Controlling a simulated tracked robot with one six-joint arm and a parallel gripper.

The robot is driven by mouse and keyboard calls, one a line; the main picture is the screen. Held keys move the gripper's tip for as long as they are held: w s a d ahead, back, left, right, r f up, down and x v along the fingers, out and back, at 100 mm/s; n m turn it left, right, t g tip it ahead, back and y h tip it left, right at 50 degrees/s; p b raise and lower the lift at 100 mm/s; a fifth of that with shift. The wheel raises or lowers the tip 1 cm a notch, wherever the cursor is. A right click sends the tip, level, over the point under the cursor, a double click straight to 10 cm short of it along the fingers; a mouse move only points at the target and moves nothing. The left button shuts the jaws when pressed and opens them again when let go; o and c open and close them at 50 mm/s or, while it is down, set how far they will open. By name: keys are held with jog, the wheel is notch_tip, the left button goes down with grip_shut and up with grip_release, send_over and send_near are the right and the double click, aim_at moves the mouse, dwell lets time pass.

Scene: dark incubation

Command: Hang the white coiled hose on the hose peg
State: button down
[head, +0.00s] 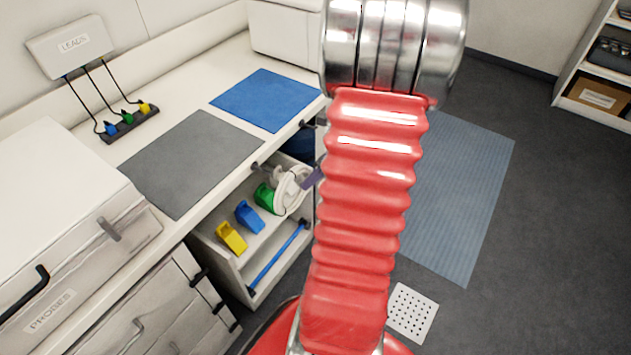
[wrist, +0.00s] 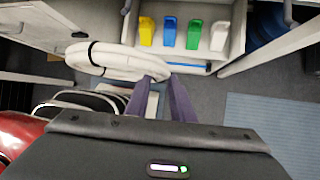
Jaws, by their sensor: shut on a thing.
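The white coiled hose (wrist: 105,62) is a ring of several turns with a dark tie around it. My gripper (wrist: 160,85) is shut on the right end of the coil, which lies between the tips of its purple fingers. In the head view the hose (head: 288,190) shows left of my red arm, in front of the open drawer under the counter. A purple finger of my gripper (head: 313,180) shows there, partly hidden by the arm. I cannot make out the hose peg in either view.
The open drawer (head: 243,262) holds yellow (head: 231,238), blue (head: 249,216) and green (head: 267,198) pieces, plus a white one (wrist: 220,35). It has a blue bar handle (head: 277,258).

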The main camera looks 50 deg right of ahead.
jog(key=w+f, duration=0.3)
jog(key=w, duration=0.7)
jog(key=shift+w+a, duration=0.2)
jog(key=shift+w, duration=0.1)
dwell(1.0)
jog(key=c, duration=1.5)
grip_release()
jog(key=shift+o, duration=0.2)
jog(key=v, duration=1.3)
jog(key=shift+s+r, duration=0.25)
jog(key=shift+r, duration=0.05)
